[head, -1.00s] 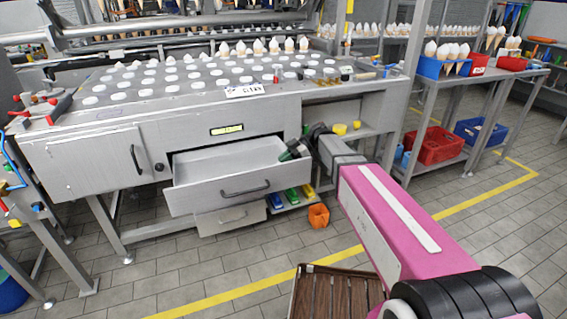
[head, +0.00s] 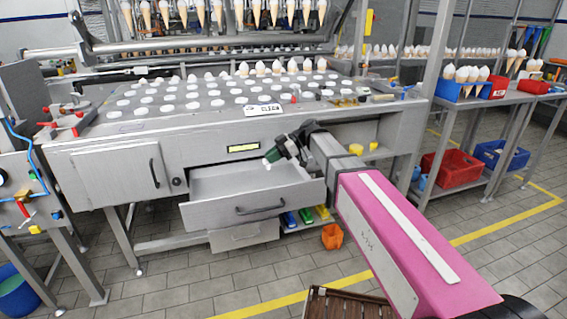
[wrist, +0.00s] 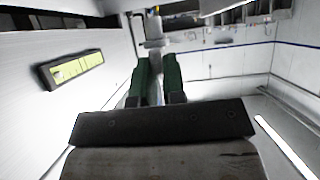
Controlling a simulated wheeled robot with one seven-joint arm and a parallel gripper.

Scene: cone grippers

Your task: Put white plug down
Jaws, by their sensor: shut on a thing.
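My gripper (head: 273,156) has green fingers and is shut on a small white plug (head: 266,163). It holds the plug above the open drawer (head: 228,186) of the grey machine, towards the drawer's back right. In the wrist view my gripper (wrist: 156,72) points away from the camera, and the white plug (wrist: 153,30) shows between and beyond the green fingertips. The plug's lower part is hidden by the fingers. The drawer looks empty in the head view.
The machine top (head: 170,125) carries rows of white round caps and several cones. A yellow-green display (head: 243,148) sits just above the drawer. An orange bin (head: 332,236) stands on the floor. Red (head: 452,165) and blue crates are on the right shelf.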

